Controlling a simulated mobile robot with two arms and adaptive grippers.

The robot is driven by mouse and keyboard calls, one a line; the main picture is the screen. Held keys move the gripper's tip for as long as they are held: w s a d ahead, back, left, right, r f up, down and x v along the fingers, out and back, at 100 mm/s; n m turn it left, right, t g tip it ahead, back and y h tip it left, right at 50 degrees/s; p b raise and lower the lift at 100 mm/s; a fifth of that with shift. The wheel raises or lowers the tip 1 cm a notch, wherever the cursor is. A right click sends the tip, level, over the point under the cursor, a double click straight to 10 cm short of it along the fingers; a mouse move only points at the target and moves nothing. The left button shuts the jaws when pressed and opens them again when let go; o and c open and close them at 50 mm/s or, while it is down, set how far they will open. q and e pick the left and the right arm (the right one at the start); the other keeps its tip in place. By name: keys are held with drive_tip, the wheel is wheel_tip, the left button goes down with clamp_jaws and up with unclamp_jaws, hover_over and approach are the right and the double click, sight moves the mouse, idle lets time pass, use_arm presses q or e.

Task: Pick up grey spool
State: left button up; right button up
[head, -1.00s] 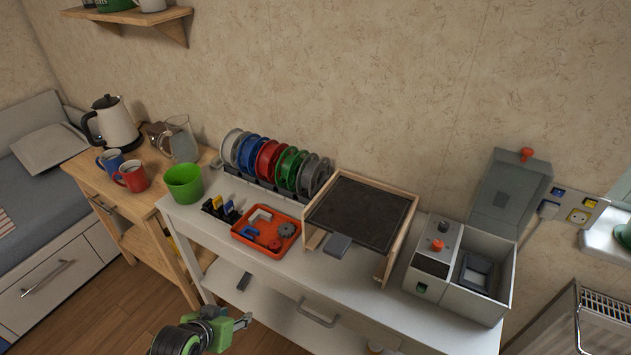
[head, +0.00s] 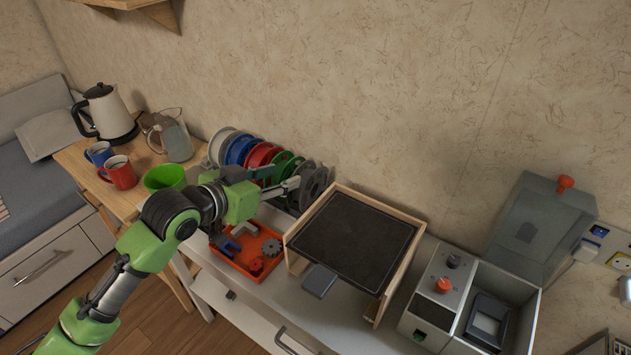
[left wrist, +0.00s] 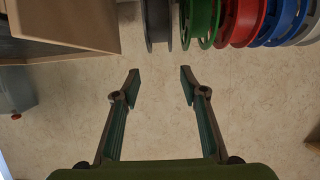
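The grey spool (head: 316,186) stands upright at the right end of a row of spools in the head view. In the left wrist view the grey spool (left wrist: 157,25) is seen edge-on at the top. My left gripper (head: 280,178) reaches the front of the row from the left and partly hides the green spool (head: 283,161). In the left wrist view my left gripper (left wrist: 160,85) is open and empty. The grey spool lines up with the gap between its fingers, apart from the fingertips. My right gripper is in neither view.
Red, blue and white spools continue the row to the left. A wooden-sided box with a dark top (head: 355,232) stands close right of the grey spool. An orange tray (head: 232,262) with small parts lies in front. A grey machine (head: 470,310) stands further right.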

sight(308, 175)
use_arm(q)
drive_tip(key=shift+f+p+x, duration=0.2)
drive_tip(key=shift+p+x, duration=0.4)
drive_tip(key=shift+x, duration=5.55)
drive_tip(key=shift+s+r, duration=0.1)
clamp_jaws()
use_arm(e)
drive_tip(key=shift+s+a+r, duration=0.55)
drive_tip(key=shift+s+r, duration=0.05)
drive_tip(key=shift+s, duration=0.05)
